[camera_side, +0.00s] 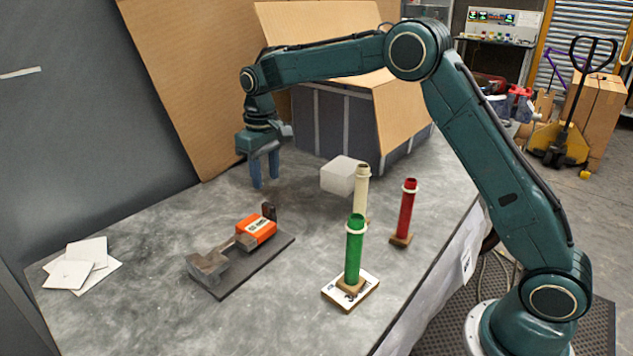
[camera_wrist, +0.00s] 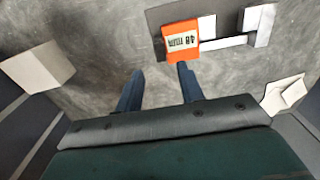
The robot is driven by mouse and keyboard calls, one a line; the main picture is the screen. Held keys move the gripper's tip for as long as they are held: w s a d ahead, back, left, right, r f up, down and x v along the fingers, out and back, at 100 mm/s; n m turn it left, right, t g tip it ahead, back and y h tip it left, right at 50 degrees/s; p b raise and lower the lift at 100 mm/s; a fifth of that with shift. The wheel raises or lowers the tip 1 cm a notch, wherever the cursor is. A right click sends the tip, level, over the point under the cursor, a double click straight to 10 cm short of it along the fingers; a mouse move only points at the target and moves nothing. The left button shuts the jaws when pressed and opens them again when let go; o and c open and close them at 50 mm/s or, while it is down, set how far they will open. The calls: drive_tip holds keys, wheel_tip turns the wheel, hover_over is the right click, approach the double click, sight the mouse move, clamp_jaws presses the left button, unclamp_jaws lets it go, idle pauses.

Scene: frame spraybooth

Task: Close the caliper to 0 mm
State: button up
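The caliper lies on a dark base plate (camera_side: 262,268) on the grey table in the side view. Its orange slider (camera_side: 257,229) carries a pale label, too small to read surely. A grey bar runs from the slider to a grey metal end block (camera_side: 208,265), with a clear gap between. In the wrist view the orange slider (camera_wrist: 183,41) is at upper middle and the end block (camera_wrist: 259,24) at upper right. My gripper (camera_side: 265,186) hangs above the table behind the slider, fingers down, apart from it. In the wrist view its two fingers (camera_wrist: 160,70) are spread and empty.
Green (camera_side: 354,250), red (camera_side: 405,212) and cream (camera_side: 362,188) tubes stand upright right of the caliper. A pale block (camera_side: 338,177) sits behind them. White sheets (camera_side: 80,265) lie at left. A large open box (camera_side: 345,125) stands at the back. The table's left middle is clear.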

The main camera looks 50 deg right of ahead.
sight(268, 204)
drive_tip(key=shift+f, duration=3.95)
clamp_jaws()
